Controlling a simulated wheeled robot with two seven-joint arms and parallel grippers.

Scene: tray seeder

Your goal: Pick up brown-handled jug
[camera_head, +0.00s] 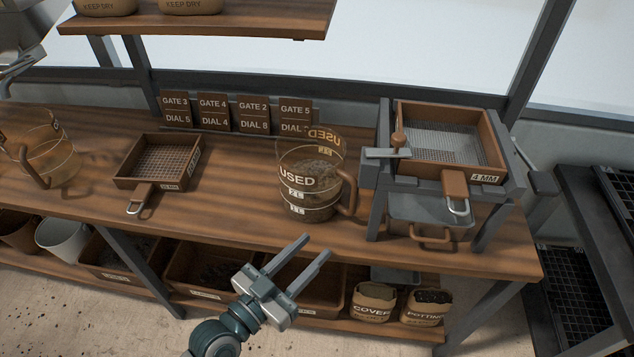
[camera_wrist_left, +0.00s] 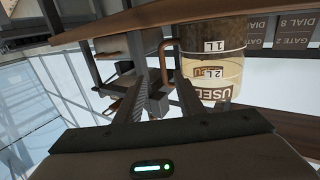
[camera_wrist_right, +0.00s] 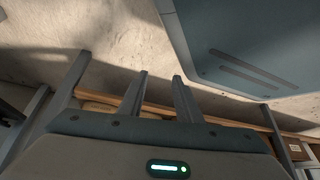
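The jug (camera_head: 313,180) labelled USED is clear, holds dark brown material, and stands upright on the wooden bench. Its brown handle (camera_head: 349,192) faces right. In the left wrist view the jug (camera_wrist_left: 212,68) appears upside down, with its handle (camera_wrist_left: 164,62) beyond the fingertips. My left gripper (camera_head: 315,246) is open and empty, in front of and below the jug, apart from it. A second clear jug (camera_head: 62,158) with a brown handle stands at the far left. My right gripper (camera_wrist_right: 158,76) is open and empty in the right wrist view, outside the head view.
A 4 MM sieve (camera_head: 490,166) sits on a metal stand (camera_head: 376,205) close right of the jug. Another sieve (camera_head: 187,178) lies on the bench (camera_head: 235,208) to the left. Gate and dial cards (camera_head: 214,112) stand behind. Bins and sacks (camera_head: 372,301) fill the lower shelf.

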